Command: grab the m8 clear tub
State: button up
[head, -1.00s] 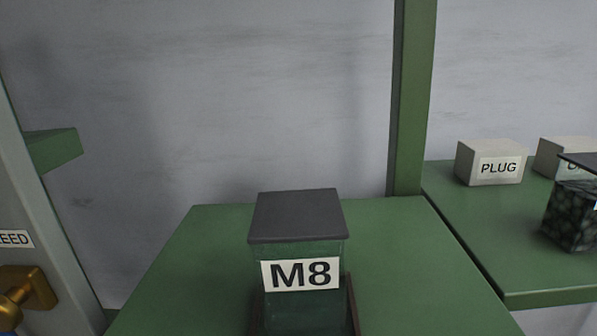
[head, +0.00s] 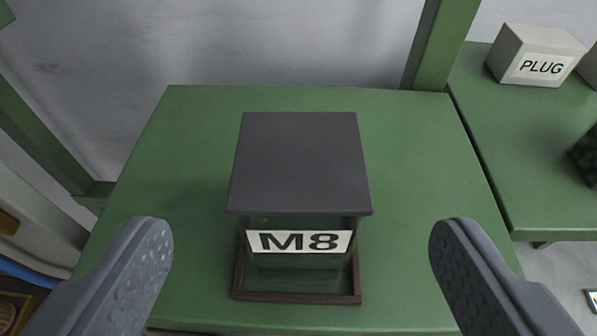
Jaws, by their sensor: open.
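The M8 clear tub (head: 300,262) stands upright on a green shelf (head: 420,130), near the middle of the head view. It has a flat dark grey lid (head: 300,160), see-through walls and a white label reading M8. A low dark brown frame (head: 295,298) surrounds its foot. My gripper (head: 300,240) is open, with one grey finger at the left and one at the right of the picture. The tub shows between the two fingers, with clear gaps on both sides. Neither finger touches it.
A green post (head: 440,45) rises behind the shelf's right back corner. On another green shelf (head: 490,135) at the right stand a pale box labelled PLUG (head: 535,57) and a dark item (head: 586,160) cut by the edge. The shelf around the tub is bare.

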aim_at(299, 148)
jog(key=p+x, duration=0.2)
jog(key=x, duration=0.7)
jog(key=shift+w+a+p, duration=0.1)
jog(key=shift+w+p, duration=0.05)
jog(key=shift+p, duration=0.15)
jog(key=c, duration=1.4)
